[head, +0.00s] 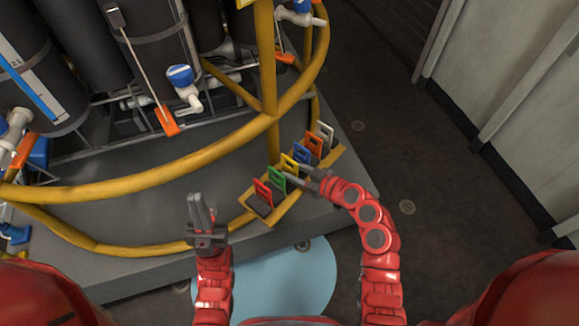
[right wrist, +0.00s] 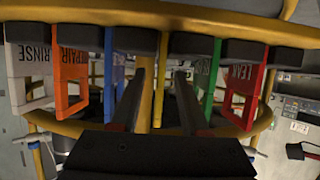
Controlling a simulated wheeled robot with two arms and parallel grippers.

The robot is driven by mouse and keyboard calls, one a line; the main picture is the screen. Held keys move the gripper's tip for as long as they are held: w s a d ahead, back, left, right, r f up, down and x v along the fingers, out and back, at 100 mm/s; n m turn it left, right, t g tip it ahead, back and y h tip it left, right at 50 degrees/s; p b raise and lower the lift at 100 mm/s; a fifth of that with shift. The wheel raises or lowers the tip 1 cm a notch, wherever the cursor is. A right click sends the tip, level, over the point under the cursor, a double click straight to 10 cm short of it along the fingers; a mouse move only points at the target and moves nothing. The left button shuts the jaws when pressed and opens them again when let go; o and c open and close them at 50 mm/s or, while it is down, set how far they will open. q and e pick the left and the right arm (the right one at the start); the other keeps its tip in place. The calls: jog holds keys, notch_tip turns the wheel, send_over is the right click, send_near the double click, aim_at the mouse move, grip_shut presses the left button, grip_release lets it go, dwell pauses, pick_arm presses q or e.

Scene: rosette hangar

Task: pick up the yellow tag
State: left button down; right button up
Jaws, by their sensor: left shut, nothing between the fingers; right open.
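The yellow tag (head: 289,163) stands in a yellow-edged rack (head: 292,208), between the green tag (head: 277,180) and the blue tag (head: 303,155). My right gripper (head: 297,173) is open, its fingers reaching in from the right close to the yellow tag. In the right wrist view the open fingers (right wrist: 163,74) straddle a narrow yellow strip (right wrist: 158,100); I cannot tell whether it is the tag edge-on or a post behind. Contact is not clear. My left gripper (head: 202,200) is shut and empty, left of the rack.
A red tag (head: 263,193), an orange tag (head: 314,145) and a white tag (head: 326,132) share the rack. A yellow rail (head: 150,180) curves around black tanks (head: 35,75) with valves. Dark floor lies open to the right.

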jog(key=shift+x, duration=1.15)
grip_shut()
